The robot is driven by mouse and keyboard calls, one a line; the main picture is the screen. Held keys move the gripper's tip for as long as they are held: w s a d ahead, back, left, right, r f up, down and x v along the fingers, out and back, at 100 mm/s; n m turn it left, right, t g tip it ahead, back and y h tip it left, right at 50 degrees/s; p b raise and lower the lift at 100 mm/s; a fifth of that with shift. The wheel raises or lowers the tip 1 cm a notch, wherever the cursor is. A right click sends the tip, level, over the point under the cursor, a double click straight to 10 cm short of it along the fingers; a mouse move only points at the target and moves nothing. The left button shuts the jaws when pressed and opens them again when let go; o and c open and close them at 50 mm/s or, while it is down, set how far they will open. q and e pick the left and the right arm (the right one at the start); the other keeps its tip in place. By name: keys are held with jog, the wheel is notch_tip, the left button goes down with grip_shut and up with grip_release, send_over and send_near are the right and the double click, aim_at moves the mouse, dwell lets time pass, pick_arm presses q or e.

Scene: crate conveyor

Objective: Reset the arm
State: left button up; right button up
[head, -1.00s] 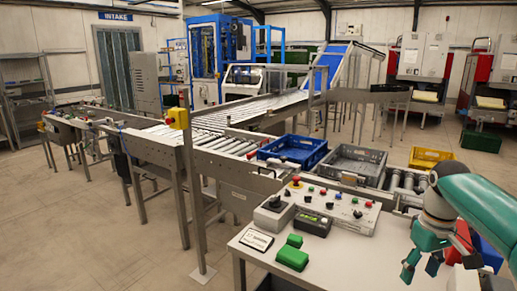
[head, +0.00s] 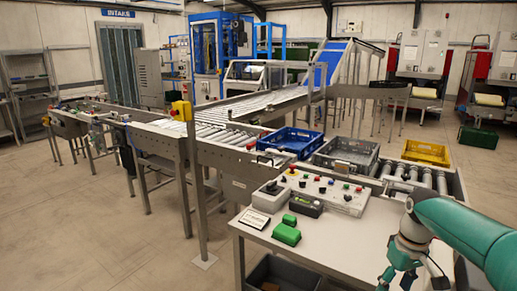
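My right arm comes in from the right edge of the head view, teal with a grey wrist. Its gripper (head: 396,277) hangs over the near right part of the grey control table (head: 345,232), pointing down. The lower fingers are cut off by the bottom edge, so I cannot tell whether they are open or shut. No held object shows. My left gripper and arm are not in view.
A control panel (head: 318,192) with buttons stands on the table, with green blocks (head: 286,234) and a white card (head: 254,219). Behind lie a blue crate (head: 291,142), a grey crate (head: 346,153) and a yellow crate (head: 426,152). Floor at left is clear.

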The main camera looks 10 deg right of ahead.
jog(key=s+a+f+y, duration=0.1)
jog(key=a+f, duration=0.6)
jog(key=f, duration=0.4)
jog(key=s+a+f+y, duration=0.1)
jog(key=s+a+f, duration=0.1)
jog(key=a+f, duration=0.65)
jog(key=s+a+f+m, duration=0.1)
jog(key=s+a+f, duration=0.4)
jog(key=s+f, duration=0.2)
jog(key=s+a+f+m+y, duration=0.1)
jog(key=s+a+f, duration=0.3)
jog(key=s, duration=0.7)
notch_tip(320, 180, down, 3)
jog(key=shift+s+a+r+m, duration=0.2)
jog(key=shift+a+m, duration=0.2)
jog(key=shift+m, duration=0.3)
